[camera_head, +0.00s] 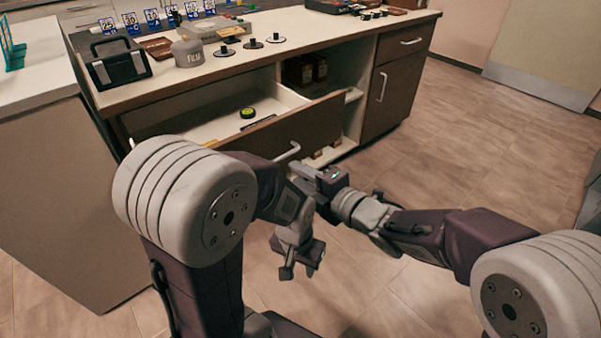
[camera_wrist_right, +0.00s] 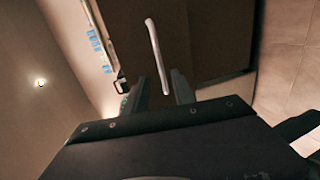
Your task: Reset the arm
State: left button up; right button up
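My right gripper (camera_head: 300,172) is near the bar handle (camera_head: 288,152) of the open drawer (camera_head: 300,128). In the right wrist view, its two fingers (camera_wrist_right: 159,92) are spread apart. The pale handle (camera_wrist_right: 156,50) shows ahead and lines up with the gap between them; I see no grip on it. My left gripper (camera_head: 300,266) hangs lower, in front of the cabinet and above the floor, pointing down. Its fingers are too small and dark to tell if they are open. Nothing is seen held in it.
The drawer holds a round yellow-and-black item (camera_head: 247,112). The counter (camera_head: 330,35) bears a dark box (camera_head: 117,62), a grey container (camera_head: 188,50), several black stands and small signs. A second cabinet (camera_head: 60,190) stands at left. The floor (camera_head: 480,140) at right is clear.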

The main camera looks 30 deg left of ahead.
dwell(0.4)
jog(key=w+d+r+m+t+h, duration=0.2)
jog(key=w+d+r+m+t, duration=0.15)
jog(key=w+d, duration=0.65)
jog(key=d+f+m+t+h, duration=0.1)
jog(key=d+f+m+h, duration=0.25)
jog(key=d, duration=0.45)
jog(key=d+f+m+h, duration=0.2)
jog(key=d+m+h, duration=0.15)
jog(key=d, duration=0.35)
jog(key=d+f+m+t+h, duration=0.1)
jog(key=d+f+m+h, duration=0.1)
jog(key=d+m, duration=0.45)
jog(key=s+d+f+m+g+h, duration=0.35)
jog(key=s+d+f+m, duration=0.3)
jog(key=d, duration=0.25)
jog(key=s+f+m+g+p, duration=0.1)
jog(key=s+f+m+g, duration=0.25)
jog(key=s, duration=0.35)
jog(key=s+f+m+g, duration=0.3)
jog(key=s+m+g, duration=0.15)
jog(key=s, duration=0.35)
notch_tip(320, 180, up, 38)
jog(key=t+p, duration=0.1)
jog(key=p, duration=3.6)
jog(key=shift+w+d+f+p, duration=0.15)
jog(key=shift+w+d+p, duration=0.15)
jog(key=shift+p, duration=0.1)
